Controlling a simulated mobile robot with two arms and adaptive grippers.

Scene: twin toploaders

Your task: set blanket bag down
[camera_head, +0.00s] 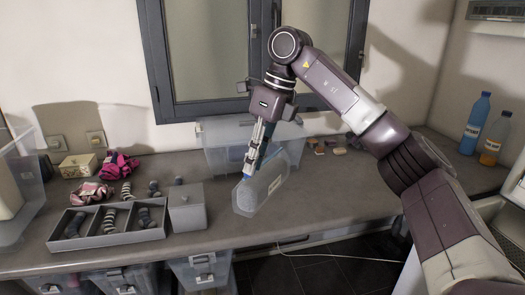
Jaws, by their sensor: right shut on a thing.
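The blanket bag (257,196) is a clear bag with pale grey contents and a blue upper edge. It is at the middle of the counter, near the front edge, slightly tilted. My right gripper (252,165) points down at its top and is shut on it. The fingers hide part of the bag's upper side. The bag's lower end is close to the counter (330,200); I cannot tell whether it touches. My left gripper is not in view.
A clear bin (220,140) stands behind the bag against the wall. Left are a grey sock tray (95,240), a grey box (187,207) and pink cloths (118,165). Bottles (475,125) stand far right. The counter right of the bag is clear.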

